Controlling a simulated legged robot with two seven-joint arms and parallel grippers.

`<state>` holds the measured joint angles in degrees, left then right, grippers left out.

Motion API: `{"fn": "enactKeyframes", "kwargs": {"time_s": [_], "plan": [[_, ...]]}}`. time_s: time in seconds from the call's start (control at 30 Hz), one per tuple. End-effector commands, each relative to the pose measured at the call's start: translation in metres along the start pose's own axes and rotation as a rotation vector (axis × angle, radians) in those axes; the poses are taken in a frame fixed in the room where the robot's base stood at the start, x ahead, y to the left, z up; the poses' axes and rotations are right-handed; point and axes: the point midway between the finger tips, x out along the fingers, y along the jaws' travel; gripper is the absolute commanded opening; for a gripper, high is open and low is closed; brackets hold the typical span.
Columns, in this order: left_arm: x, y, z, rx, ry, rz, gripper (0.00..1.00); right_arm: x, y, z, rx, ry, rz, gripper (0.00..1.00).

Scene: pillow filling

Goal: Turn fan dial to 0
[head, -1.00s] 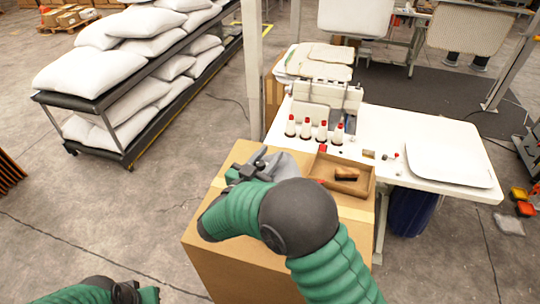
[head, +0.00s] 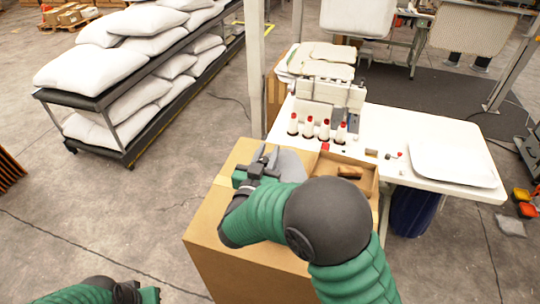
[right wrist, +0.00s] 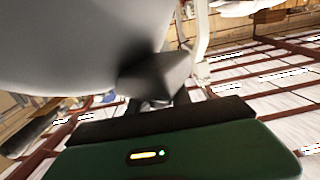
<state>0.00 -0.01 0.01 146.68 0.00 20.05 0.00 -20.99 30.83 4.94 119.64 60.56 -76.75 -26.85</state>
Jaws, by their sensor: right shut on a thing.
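A grey rounded body, which I take for the fan (head: 291,164), stands on the cardboard box, partly hidden behind my right arm. It fills the upper left of the right wrist view (right wrist: 70,40). My right gripper (head: 266,158) is at its left side, with the fingers pointing up in the picture. In the wrist view a small grey block, apparently the dial (right wrist: 158,72), sits at the fingers, and the gripper is shut on it. The dial's marks are not readable. My left gripper (head: 127,292) is low at the bottom left, away from the box; its jaws are unclear.
The cardboard box (head: 212,222) stands beside a white table (head: 410,135) with several red-tipped white cones (head: 308,128). A rack of white pillows (head: 100,60) stands at the left. Floor between is clear.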

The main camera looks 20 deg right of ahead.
Motion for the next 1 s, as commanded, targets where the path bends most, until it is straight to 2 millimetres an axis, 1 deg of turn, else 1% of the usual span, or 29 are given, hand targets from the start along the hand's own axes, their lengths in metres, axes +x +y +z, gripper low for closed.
{"fn": "enactKeyframes", "kwargs": {"time_s": [0.03,0.07,0.27,0.6,0.8,1.0], "plan": [[0.008,0.0,0.002,0.0,0.0,0.0,0.0,0.0,0.001,0.004,0.0,0.0,-0.039,0.0],[0.011,0.0,0.003,0.0,0.0,0.0,0.0,0.0,0.0,0.005,-0.001,-0.001,-0.066,0.0],[0.035,0.0,0.008,0.0,0.0,0.0,0.0,0.0,-0.004,0.007,0.0,0.0,-0.253,0.0],[0.08,0.0,0.019,0.0,0.0,0.0,0.0,-0.003,-0.012,0.008,-0.001,0.0,-0.547,0.0],[0.096,0.0,0.023,0.0,0.0,0.0,0.0,-0.005,-0.015,0.005,-0.002,-0.001,-0.672,0.0],[0.104,0.0,0.025,0.0,0.0,0.0,0.0,-0.007,-0.018,0.004,-0.002,-0.003,-0.75,0.0]]}}
